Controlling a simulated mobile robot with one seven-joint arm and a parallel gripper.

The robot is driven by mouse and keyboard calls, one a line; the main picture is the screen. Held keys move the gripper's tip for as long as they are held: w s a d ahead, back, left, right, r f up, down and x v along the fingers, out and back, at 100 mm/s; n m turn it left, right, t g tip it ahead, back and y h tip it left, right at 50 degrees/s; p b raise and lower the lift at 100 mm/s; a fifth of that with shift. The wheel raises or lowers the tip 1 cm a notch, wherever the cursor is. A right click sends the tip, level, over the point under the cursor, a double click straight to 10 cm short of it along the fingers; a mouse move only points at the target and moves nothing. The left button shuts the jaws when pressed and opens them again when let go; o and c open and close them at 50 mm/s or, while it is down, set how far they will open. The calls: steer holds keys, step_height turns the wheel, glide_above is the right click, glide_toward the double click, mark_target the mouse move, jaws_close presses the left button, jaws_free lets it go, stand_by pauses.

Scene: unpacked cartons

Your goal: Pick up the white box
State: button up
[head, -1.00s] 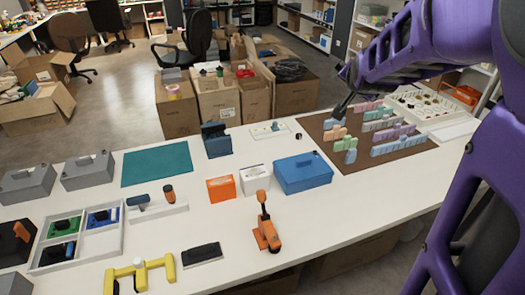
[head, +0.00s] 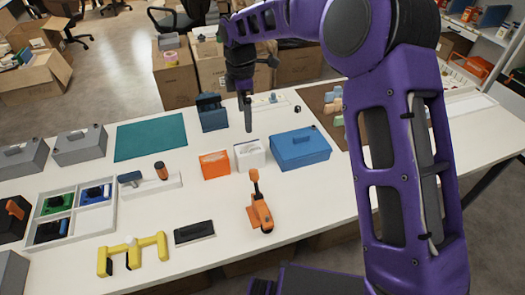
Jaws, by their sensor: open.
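The white box (head: 250,160) stands upright on the white table, between a small orange box (head: 215,166) and a blue case (head: 301,149). It has dark marks on its top edge. My gripper (head: 248,128) points down above the box and slightly behind its top edge in the picture. The fingers are seen edge-on, look apart from the box and hold nothing visible. The gap between the fingers is hidden by this angle.
A black flat item (head: 194,232) lies at the front.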

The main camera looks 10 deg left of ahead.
mark_target(246, 149)
steer(key=shift+n, duration=0.4)
step_height(246, 149, down, 12)
steer(key=shift+s+a+r+b, duration=0.1)
steer(key=shift+s+r+b, duration=0.05)
steer(key=shift+b, duration=0.3)
steer(key=shift+w+d+f, duration=0.1)
steer(key=shift+d+f, duration=0.05)
steer(key=shift+f, duration=0.8)
steer(key=shift+w+d+f, duration=0.1)
steer(key=shift+f, duration=0.85)
steer(key=shift+w+d+f, duration=0.1)
steer(key=shift+d+f, duration=0.05)
steer(key=shift+f, duration=0.8)
steer(key=c, duration=1.4)
steer(key=shift+r, duration=0.15)
step_height(246, 149, up, 10)
steer(key=shift+f, duration=0.1)
